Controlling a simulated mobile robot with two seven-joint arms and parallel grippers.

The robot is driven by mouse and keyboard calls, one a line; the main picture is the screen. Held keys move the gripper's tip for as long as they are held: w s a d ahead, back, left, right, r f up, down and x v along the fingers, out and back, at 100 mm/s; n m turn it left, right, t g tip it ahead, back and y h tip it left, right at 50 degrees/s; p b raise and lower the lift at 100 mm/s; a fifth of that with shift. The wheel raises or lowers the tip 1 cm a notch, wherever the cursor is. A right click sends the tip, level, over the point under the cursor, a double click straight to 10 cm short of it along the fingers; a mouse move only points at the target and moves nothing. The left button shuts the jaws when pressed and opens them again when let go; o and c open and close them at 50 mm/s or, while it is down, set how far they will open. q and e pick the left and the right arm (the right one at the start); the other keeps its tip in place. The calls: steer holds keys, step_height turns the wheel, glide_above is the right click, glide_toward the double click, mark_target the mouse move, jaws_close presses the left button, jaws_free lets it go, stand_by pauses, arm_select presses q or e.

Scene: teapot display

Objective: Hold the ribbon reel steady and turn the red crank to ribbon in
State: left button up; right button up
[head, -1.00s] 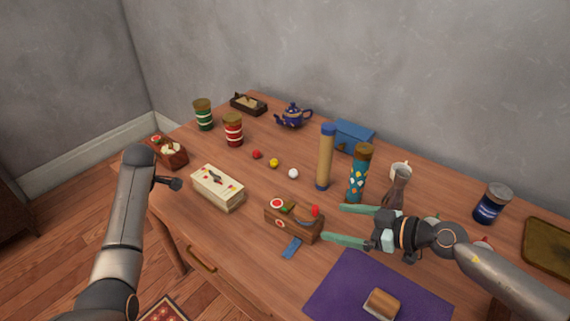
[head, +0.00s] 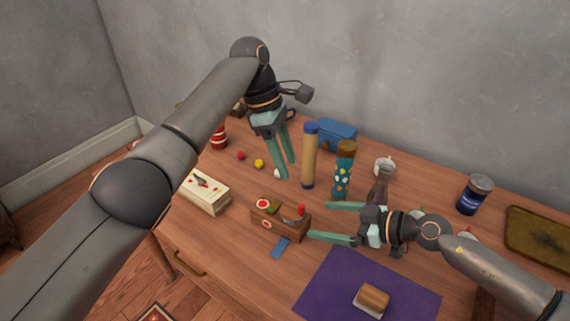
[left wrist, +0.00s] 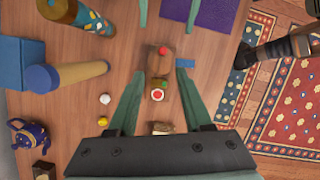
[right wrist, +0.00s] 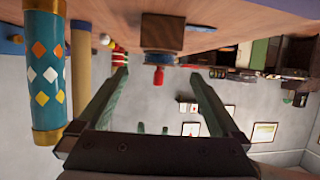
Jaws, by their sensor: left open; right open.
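The ribbon reel is a small wooden block (head: 265,220) with red-and-white discs, a red crank (head: 301,210) on its right end and a blue ribbon (head: 281,247) hanging from its front. My left gripper (head: 288,170) is open and empty above and behind the reel, pointing down. In the left wrist view the reel (left wrist: 160,66) lies below, between its fingers. My right gripper (head: 320,221) is open just right of the reel, pointing at it. In the right wrist view the red crank (right wrist: 159,77) appears between the fingertips, farther out and untouched.
A tan cylinder (head: 310,158) and a teal patterned canister (head: 345,170) stand behind the right gripper. A cream box (head: 203,194) lies left of the reel. Small balls (head: 258,164) lie behind.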

mark_target(283, 213)
steer(key=shift+w+a+f, duration=0.1)
steer(key=shift+w+a, duration=0.05)
steer(key=shift+a, duration=0.05)
arm_select(q)
steer(key=shift+s+f+m, duration=0.2)
steer(key=shift+f+m, duration=0.5)
arm_select(e)
steer(key=x, duration=1.2)
